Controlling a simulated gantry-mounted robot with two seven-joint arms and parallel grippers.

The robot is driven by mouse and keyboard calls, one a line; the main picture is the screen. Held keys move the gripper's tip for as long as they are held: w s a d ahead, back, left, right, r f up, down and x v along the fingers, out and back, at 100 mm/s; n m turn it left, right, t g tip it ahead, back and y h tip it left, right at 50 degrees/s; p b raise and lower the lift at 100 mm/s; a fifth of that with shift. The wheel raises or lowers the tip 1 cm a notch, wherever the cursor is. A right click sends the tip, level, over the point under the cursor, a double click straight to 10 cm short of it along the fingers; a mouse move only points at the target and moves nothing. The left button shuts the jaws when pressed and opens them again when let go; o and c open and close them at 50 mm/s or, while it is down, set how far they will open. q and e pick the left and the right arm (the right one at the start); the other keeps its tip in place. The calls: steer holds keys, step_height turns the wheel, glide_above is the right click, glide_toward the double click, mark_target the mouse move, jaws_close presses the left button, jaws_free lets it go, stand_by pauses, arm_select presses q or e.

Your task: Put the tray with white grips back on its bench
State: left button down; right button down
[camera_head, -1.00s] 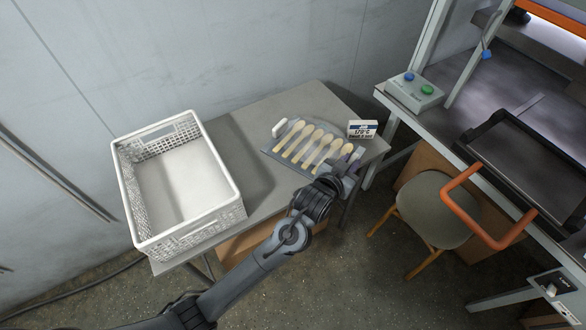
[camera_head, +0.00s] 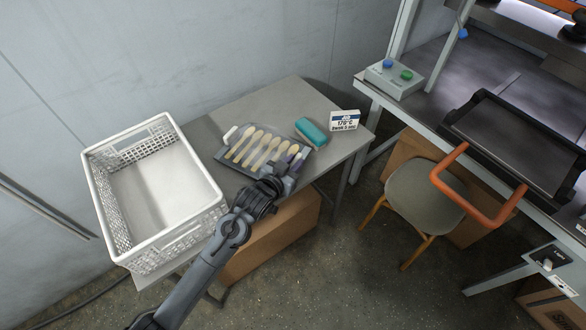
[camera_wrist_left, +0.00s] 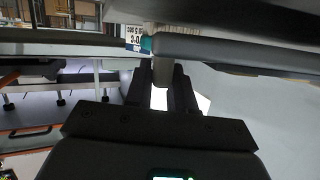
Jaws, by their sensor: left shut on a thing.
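The tray with white grips (camera_head: 217,154) is dark and thin and carries several pale wooden spoons (camera_head: 262,150) side by side. One white grip (camera_head: 230,134) shows at its left end; the near right grip is hidden by my gripper. My left gripper (camera_head: 284,172) is shut on that near right end. The tray is over the grey bench (camera_head: 277,97), between the crate and a teal block; I cannot tell whether it touches the top. In the left wrist view my left gripper (camera_wrist_left: 163,85) closes around a pale grip (camera_wrist_left: 162,71). My right gripper is not in view.
A white crate (camera_head: 108,205) stands at the bench's left end. The teal block (camera_head: 312,131) and a small sign (camera_head: 344,119) are close right of the tray. A chair (camera_head: 425,194) and a press table with a black orange-handled tray (camera_head: 460,120) are further right.

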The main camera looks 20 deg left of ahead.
arm_select(q)
steer(key=shift+f, duration=0.95)
steer(key=c, duration=1)
jaws_free()
steer(key=shift+o, duration=0.2)
steer(key=shift+s+a+r, duration=0.1)
steer(key=shift+s+r, duration=0.15)
steer(key=shift+s, duration=0.2)
steer(key=p+v, duration=0.3)
steer(key=v, duration=0.8)
steer(key=s+f+g, duration=0.2)
steer(key=s+g, duration=0.1)
steer(key=s, duration=0.5)
steer(key=s+f+g+y, duration=0.1)
steer(key=s+g, duration=0.3)
steer(key=s, duration=0.4)
steer(key=s+f+g, duration=0.3)
steer(key=s+f, duration=0.1)
steer(key=s, duration=0.4)
steer(key=shift+a+g+y, duration=0.35)
steer(key=shift+g+y, duration=0.05)
